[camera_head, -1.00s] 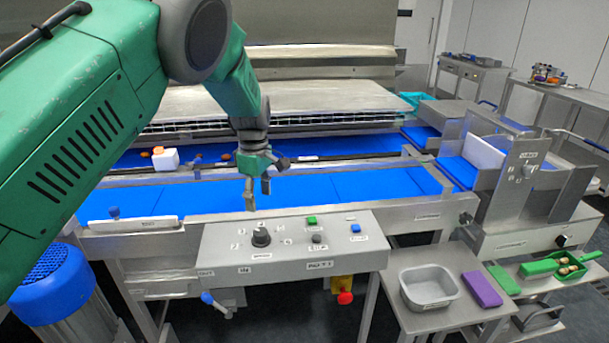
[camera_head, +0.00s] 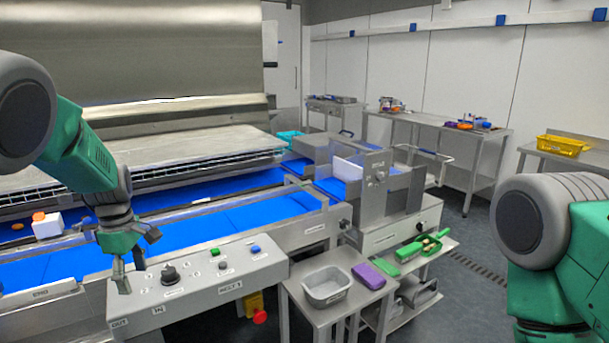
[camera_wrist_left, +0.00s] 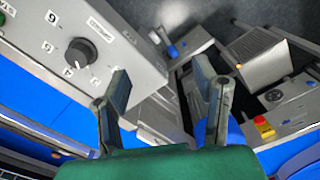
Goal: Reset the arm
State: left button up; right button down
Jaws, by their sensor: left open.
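My left gripper (camera_head: 131,277) comes in from the left in the head view, fingers pointing down by the left end of the grey control panel (camera_head: 222,286). In the left wrist view its two fingers (camera_wrist_left: 163,100) are apart with nothing between them. The panel's black knob (camera_head: 169,273) lies just right of the gripper, and it shows large in the wrist view (camera_wrist_left: 80,52). My right arm (camera_head: 560,250) shows at the right edge, but its gripper is out of view.
Blue conveyor belts (camera_head: 262,212) run behind the panel. A grey bin (camera_head: 327,287) and a purple cloth-like block (camera_head: 369,276) sit on a side table. A green scoop (camera_head: 429,246) lies on a shelf. Open floor lies at the right.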

pick_arm(q)
jog(key=s+f+m+y+b, duration=0.1)
jog(key=s+f+m+b, duration=0.15)
jog(key=s+f, duration=0.5)
jog(key=s+d+f+m+b, duration=0.15)
jog(key=s+f+m, duration=0.3)
jog(key=f, duration=0.65)
jog(key=s+f+m+y+b, duration=0.1)
jog(key=s+f+m+b, duration=0.15)
jog(key=s+f, duration=0.55)
jog(key=s+d+f+m+h+b, duration=0.1)
jog(key=s+d+f+m+b, duration=0.2)
jog(key=s, duration=0.7)
jog(key=s+d+f+m+h+b, duration=0.1)
jog(key=s+d+f+m+b, duration=0.2)
jog(key=s+f+m, duration=0.3)
jog(key=s+d, duration=0.1)
jog(key=s, duration=0.3)
jog(key=shift+d+m+t, duration=0.25)
jog(key=shift+m+t, duration=0.1)
jog(key=shift+t, duration=0.05)
jog(key=shift+w, duration=0.2)
